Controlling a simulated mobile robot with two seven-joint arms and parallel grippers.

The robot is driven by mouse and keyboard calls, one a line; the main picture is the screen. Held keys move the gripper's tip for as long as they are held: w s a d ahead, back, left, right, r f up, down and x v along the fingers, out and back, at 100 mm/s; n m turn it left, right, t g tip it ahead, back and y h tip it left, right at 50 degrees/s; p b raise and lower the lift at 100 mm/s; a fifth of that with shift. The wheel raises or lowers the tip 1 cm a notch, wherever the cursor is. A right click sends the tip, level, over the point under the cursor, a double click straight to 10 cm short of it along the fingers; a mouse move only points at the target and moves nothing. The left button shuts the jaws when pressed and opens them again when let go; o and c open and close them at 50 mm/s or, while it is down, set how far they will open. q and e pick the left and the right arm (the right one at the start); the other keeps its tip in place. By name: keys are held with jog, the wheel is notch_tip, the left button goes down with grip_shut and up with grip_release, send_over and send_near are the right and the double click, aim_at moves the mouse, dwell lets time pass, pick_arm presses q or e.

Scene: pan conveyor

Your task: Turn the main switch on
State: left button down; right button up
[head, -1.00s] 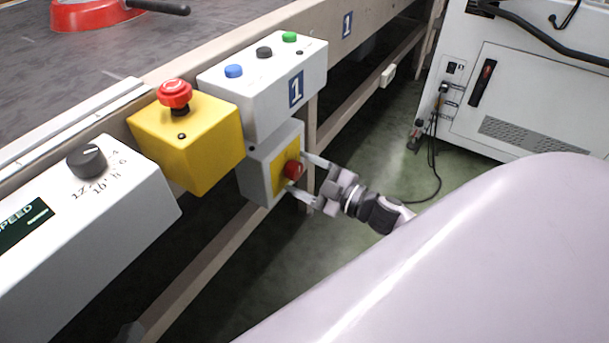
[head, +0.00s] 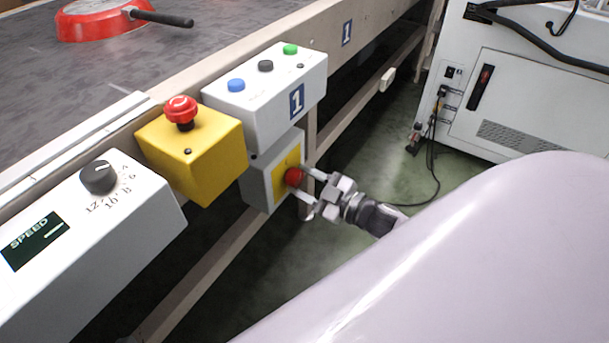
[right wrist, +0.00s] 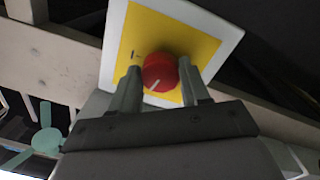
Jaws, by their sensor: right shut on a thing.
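The main switch is a red round knob (head: 293,177) on a yellow plate on the front of a grey box (head: 257,187), below the button box. My right gripper (head: 304,184) has its fingers on either side of the knob and is shut on it. In the right wrist view the red knob (right wrist: 160,72) sits between the two fingertips (right wrist: 162,80), with a white mark on its face pointing to the lower left. The yellow plate (right wrist: 185,38) is around it. My left gripper is not in view.
A yellow box (head: 205,160) with a red emergency button (head: 181,108) is left of the switch. Above is a button box (head: 262,105) with blue, black and green buttons. A speed box (head: 100,230) is at lower left. A red pan (head: 92,20) lies on the conveyor (head: 60,70).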

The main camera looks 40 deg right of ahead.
jog(key=m+p, duration=0.2)
jog(key=shift+r+m+p, duration=0.25)
jog(key=shift+m+p, duration=0.15)
jog(key=m+p, duration=0.2)
jog(key=shift+m, duration=0.3)
jog(key=m+p, duration=0.1)
jog(key=m, duration=0.2)
jog(key=shift+f+m+p, duration=0.1)
jog(key=shift+m+p, duration=0.2)
jog(key=shift+p, duration=0.1)
jog(key=m, duration=0.3)
jog(key=shift+s+a+f+p, duration=0.1)
jog(key=shift+p, duration=0.3)
jog(key=shift+m, duration=1.3)
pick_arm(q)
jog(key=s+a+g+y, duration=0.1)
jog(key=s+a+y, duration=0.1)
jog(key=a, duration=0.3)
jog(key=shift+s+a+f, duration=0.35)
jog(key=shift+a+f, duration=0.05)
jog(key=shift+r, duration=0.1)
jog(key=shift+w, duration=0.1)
pick_arm(e)
jog(key=o, duration=1.1)
jog(key=shift+c, duration=0.2)
